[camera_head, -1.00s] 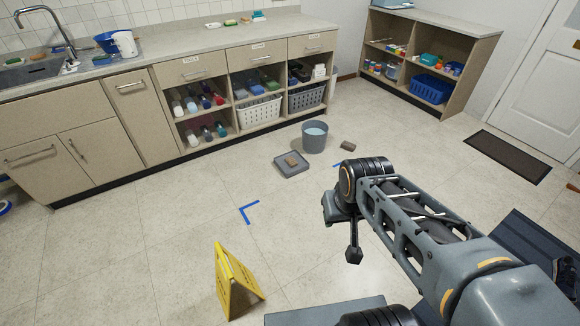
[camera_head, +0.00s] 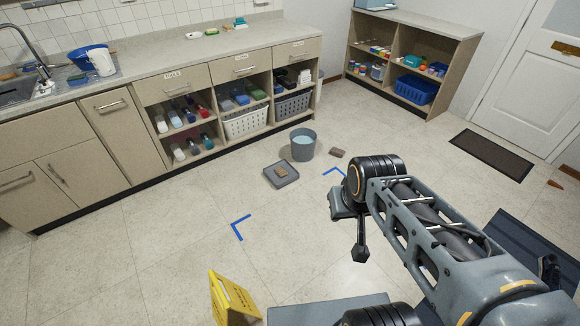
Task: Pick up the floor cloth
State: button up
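I cannot tell for sure which thing is the floor cloth. A small brown block-like item (camera_head: 282,173) lies on a grey square tray (camera_head: 270,182) on the floor. A flat grey-brown item (camera_head: 337,152) lies on the floor to the right of a grey bucket of water (camera_head: 302,145). My gripper (camera_head: 361,254) hangs above the floor in front of them, apart from both. Its fingers are small and dark here, so their opening does not show.
Blue corner marks (camera_head: 239,227) are on the floor. A yellow floor sign (camera_head: 232,300) stands at the front. A counter with open shelves (camera_head: 245,122) runs along the left, and a shelf unit (camera_head: 410,65) stands at the back right. A dark mat (camera_head: 491,154) lies by the door.

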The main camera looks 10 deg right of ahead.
aim_at(281, 172)
jog(key=z, duration=0.2)
jog(key=i, duration=1.95)
jog(key=u, duration=0.55)
jog(key=i, duration=1.1)
jog(key=u, duration=0.4)
